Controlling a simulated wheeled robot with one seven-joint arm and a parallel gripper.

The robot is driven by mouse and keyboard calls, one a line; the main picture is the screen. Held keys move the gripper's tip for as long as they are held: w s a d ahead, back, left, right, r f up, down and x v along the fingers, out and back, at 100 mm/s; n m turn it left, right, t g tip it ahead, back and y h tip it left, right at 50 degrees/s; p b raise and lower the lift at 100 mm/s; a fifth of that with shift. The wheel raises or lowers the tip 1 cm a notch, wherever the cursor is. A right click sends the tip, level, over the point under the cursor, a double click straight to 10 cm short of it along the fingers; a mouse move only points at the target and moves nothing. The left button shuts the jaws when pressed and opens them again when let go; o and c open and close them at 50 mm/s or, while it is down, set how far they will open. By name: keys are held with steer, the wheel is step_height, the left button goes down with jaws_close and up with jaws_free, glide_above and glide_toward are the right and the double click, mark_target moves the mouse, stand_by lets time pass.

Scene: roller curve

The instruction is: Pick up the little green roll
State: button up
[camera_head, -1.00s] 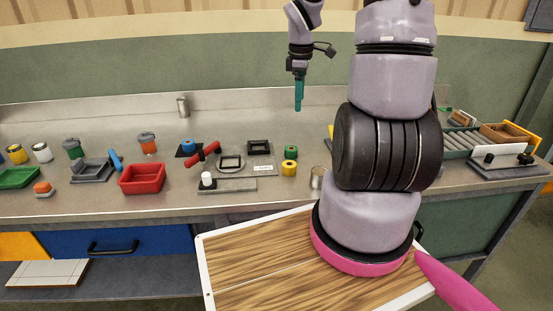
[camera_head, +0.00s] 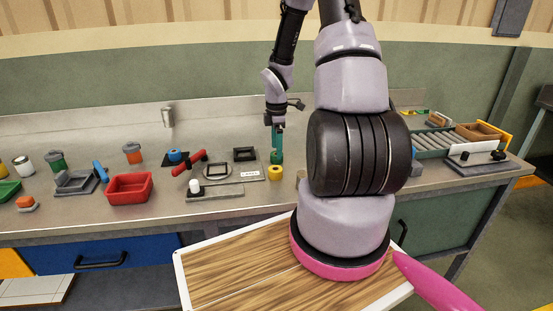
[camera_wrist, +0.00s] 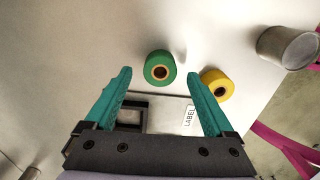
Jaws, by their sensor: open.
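The little green roll (camera_wrist: 151,74) lies on the steel bench with its brown core facing up in the wrist view. In the head view the green roll (camera_head: 276,160) is at the bench's middle, just behind the yellow roll (camera_head: 275,173). My gripper (camera_wrist: 163,82) is open, its two teal fingers spread, with the roll showing between and a little beyond the fingertips. In the head view my gripper (camera_head: 277,148) points down above or just behind the green roll; the exact gap cannot be told. Nothing is between the fingers.
The yellow roll (camera_wrist: 217,84) sits close beside the green one, beyond the right finger. A labelled plate (camera_wrist: 172,115) with a dark square frame lies under the gripper. A metal can (camera_wrist: 287,47) stands at right. A red bin (camera_head: 130,189) is further left on the bench.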

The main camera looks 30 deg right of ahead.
step_height(320, 180, down, 2)
steer(key=shift+f, duration=0.25)
jaws_close()
steer(key=shift+r, duration=0.1)
